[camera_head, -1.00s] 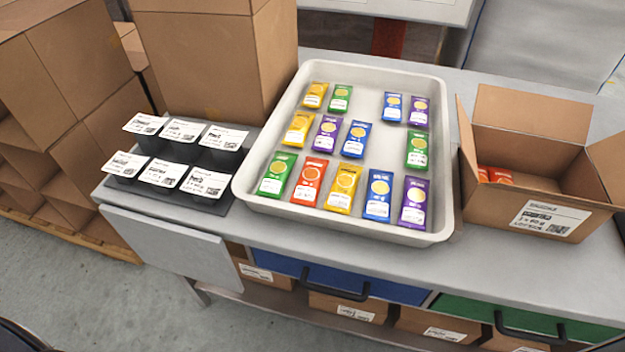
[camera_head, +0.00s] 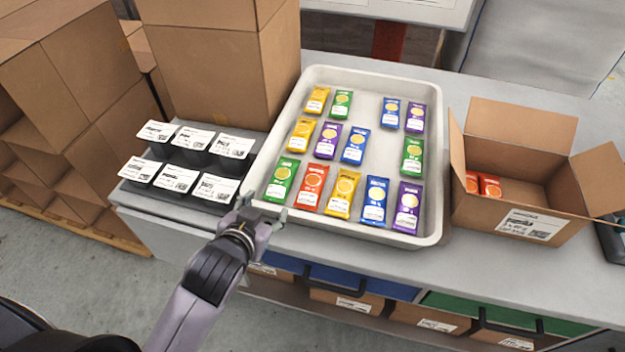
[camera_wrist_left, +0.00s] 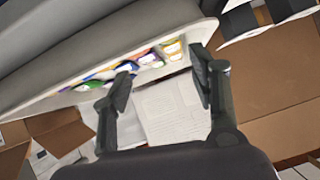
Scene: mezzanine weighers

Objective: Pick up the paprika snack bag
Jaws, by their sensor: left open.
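A red-orange snack bag (camera_head: 310,187) lies in the front row of the white tray (camera_head: 437,190), between a green bag (camera_head: 281,180) and a yellow one (camera_head: 343,193). Its print is too small to read, so I cannot confirm that it says paprika. Similar red-orange bags (camera_head: 490,186) lie in the open carton (camera_head: 520,180) at the right. My left gripper (camera_head: 262,207) is open and empty at the tray's front left corner, left of the red-orange bag. In the left wrist view its two fingers (camera_wrist_left: 162,78) stand apart with nothing between them. My right gripper is out of view.
Several black bins with white labels (camera_head: 175,180) stand left of the tray. Tall cartons (camera_head: 225,60) rise behind them. Blue, yellow, purple and green bags surround the red-orange one. The tray's middle right has bare floor. A dark object (camera_head: 612,240) sits at the right edge.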

